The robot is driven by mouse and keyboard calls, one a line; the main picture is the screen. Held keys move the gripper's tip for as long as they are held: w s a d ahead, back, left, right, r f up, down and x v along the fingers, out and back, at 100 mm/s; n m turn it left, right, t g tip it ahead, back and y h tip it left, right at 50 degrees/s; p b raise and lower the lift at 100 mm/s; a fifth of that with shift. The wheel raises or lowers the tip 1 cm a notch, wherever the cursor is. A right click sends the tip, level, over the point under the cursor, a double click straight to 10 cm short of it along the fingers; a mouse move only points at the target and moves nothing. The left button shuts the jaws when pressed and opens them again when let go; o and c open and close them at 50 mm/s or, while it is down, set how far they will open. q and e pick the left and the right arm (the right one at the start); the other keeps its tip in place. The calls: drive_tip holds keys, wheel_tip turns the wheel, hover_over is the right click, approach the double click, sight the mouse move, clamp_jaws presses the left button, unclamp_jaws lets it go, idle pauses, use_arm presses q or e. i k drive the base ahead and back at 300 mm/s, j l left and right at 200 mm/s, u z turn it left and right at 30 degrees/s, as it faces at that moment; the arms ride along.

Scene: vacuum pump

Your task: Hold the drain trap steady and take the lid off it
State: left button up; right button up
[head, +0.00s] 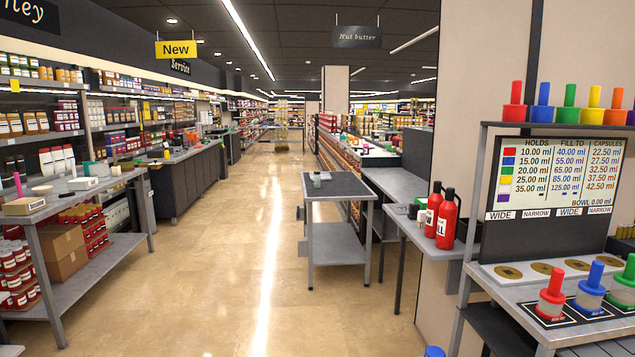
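I cannot pick out the drain trap or its lid for certain. A small pale grey object (318,179) stands on the dark top of a grey cart (345,187) in the middle of the aisle. It is too small to tell whether it is the trap or whether it has a lid on. Neither of my grippers is in view.
At the right, a side table holds red bottles (447,220), and a station has a chart board (550,178) and coloured plungers (552,292). At the left, a workbench (75,193) carries small items, with boxes below. The aisle floor (215,260) is clear.

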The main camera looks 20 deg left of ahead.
sight(316, 177)
drive_tip(key=i+j+u, duration=0.5)
drive_tip(key=i+u, duration=0.6)
drive_tip(key=i, duration=1.95)
drive_tip(key=i+j, duration=0.1)
drive_tip(key=i, duration=0.4)
drive_tip(key=i+z, duration=0.1)
drive_tip(key=i, duration=0.35)
drive_tip(key=i+j, duration=0.15)
drive_tip(key=i, duration=0.35)
drive_tip(key=i+j+z, duration=0.1)
drive_tip(key=i, duration=0.35)
